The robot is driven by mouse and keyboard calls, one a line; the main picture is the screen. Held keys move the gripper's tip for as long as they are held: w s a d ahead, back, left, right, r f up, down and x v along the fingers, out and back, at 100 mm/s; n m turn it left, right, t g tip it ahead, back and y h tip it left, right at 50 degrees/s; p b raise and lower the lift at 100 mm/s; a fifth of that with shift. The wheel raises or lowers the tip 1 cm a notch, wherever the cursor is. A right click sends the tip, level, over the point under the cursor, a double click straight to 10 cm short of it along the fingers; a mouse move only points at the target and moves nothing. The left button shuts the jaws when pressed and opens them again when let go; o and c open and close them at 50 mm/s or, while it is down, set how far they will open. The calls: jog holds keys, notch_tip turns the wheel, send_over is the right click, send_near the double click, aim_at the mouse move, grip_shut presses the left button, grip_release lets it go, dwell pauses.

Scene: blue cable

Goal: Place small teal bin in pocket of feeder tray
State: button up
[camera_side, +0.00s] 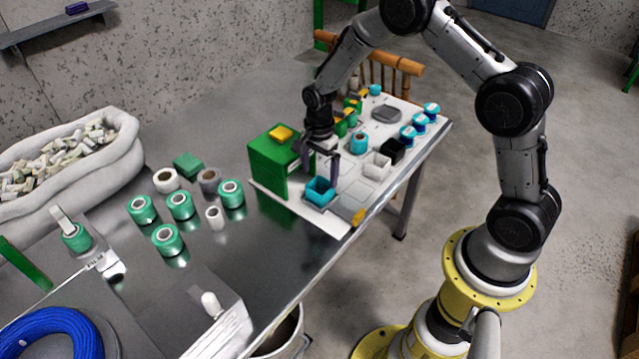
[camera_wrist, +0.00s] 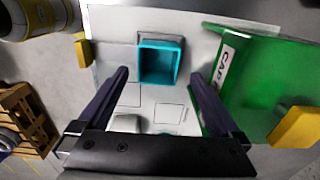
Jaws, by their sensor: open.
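The small teal bin (camera_side: 320,192) is an open, empty-looking square box at the near end of the white feeder tray (camera_side: 331,225). In the wrist view the bin (camera_wrist: 177,66) stands upright over a grey square outline on the tray (camera_wrist: 110,28). I cannot tell whether it sits fully down in a pocket there. My gripper (camera_side: 321,165) is open, pointing down just above and behind the bin in the side view. In the wrist view its two dark fingers are spread on either side of the bin, with nothing held between them.
A green box (camera_side: 268,165) with a yellow tab stands close to my gripper on the left. A white bin (camera_side: 376,166), a black bin (camera_side: 391,151) and blue-and-white rolls stand farther along the tray. A yellow block (camera_side: 358,217) is at the tray's near right edge. Green rolls lie left.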

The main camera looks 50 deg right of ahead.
jog(key=s+a+r+n+t, duration=0.1)
jog(key=s+r+n, duration=0.15)
jog(key=r, duration=0.65)
jog(key=s+a+r+n+t, duration=0.1)
jog(key=s+r+n, duration=0.15)
jog(key=r, duration=0.65)
jog(key=s+r+n+t, duration=0.1)
jog(key=s+r+n, duration=0.2)
jog(key=s, duration=0.4)
jog(key=s+a+r+n+t, duration=0.1)
jog(key=s+r+n, duration=0.2)
jog(key=s+n, duration=0.2)
jog(key=s+a+r+n+t, duration=0.1)
jog(key=s+r+n, duration=0.2)
jog(key=s, duration=0.7)
jog(key=shift+s+a+r+n+t, duration=0.25)
jog(key=shift+r+n+t, duration=0.1)
jog(key=shift+n, duration=0.65)
